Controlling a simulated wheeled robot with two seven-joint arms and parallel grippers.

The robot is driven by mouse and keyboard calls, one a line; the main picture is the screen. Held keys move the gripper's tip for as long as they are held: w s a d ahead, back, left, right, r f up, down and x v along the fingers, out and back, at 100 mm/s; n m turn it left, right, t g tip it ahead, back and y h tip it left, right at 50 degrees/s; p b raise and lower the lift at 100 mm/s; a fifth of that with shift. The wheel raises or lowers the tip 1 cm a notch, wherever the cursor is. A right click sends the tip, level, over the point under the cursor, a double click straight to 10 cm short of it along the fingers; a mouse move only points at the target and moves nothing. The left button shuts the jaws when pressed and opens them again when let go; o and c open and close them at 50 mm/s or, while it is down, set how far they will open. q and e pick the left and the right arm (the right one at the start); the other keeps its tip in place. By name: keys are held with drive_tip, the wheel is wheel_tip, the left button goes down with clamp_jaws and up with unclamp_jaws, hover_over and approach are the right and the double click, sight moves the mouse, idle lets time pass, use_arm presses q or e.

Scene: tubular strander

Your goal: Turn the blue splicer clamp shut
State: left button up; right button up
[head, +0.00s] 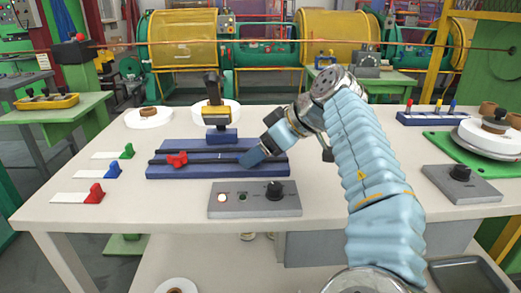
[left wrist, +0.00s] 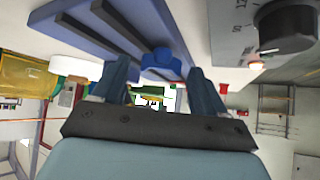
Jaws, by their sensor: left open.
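The blue splicer clamp (left wrist: 162,62) shows in the left wrist view on the blue splicer base (left wrist: 75,40), between the two fingers of my left gripper (left wrist: 158,72). The fingers are apart, with a gap visible on each side of the clamp. In the head view my left gripper (head: 258,154) reaches down over the right part of the splicer base (head: 215,171) and hides most or all of the blue clamp. A red clamp (head: 176,159) sits on the left part of the same base, across a dark rod. My right gripper is not in view.
A grey control box (head: 255,205) with a black knob stands just in front of the splicer. A black-handled tool (head: 214,110) stands behind it. Green, blue and red wedges (head: 95,193) lie at left. A second knob box (head: 460,182) is at right.

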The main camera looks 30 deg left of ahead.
use_arm(q)
drive_tip(key=c, duration=1.1)
drive_tip(key=shift+o, duration=0.2)
drive_tip(key=shift+s+f+m+t+b, duration=0.1)
drive_tip(key=shift+f+m+t+b, duration=0.1)
drive_tip(key=shift+m+t+b, duration=0.85)
drive_tip(key=m+t+b, duration=0.1)
drive_tip(key=m+b, duration=0.1)
drive_tip(key=shift+s+t+h+b, duration=0.15)
drive_tip(key=shift+t+h+b, duration=0.1)
drive_tip(key=shift+h+b, duration=0.1)
drive_tip(key=m+t+h+b, duration=0.1)
drive_tip(key=m+t, duration=0.1)
drive_tip(key=m, duration=0.2)
drive_tip(key=shift+s+r+b, duration=0.1)
drive_tip(key=shift+b, duration=0.3)
drive_tip(key=shift+s+a+r+m+t+h+b, duration=0.1)
drive_tip(key=shift+a+m+t+h+b, duration=0.1)
drive_tip(key=shift+m+t+h, duration=0.6)
drive_tip(key=shift+s+a+m+t+h+b, duration=0.1)
drive_tip(key=shift+m+t+h+b, duration=0.25)
drive_tip(key=shift+m, duration=0.7)
drive_tip(key=shift+h, duration=0.3)
drive_tip(key=o, duration=1.1)
drive_tip(key=shift+c, duration=0.2)
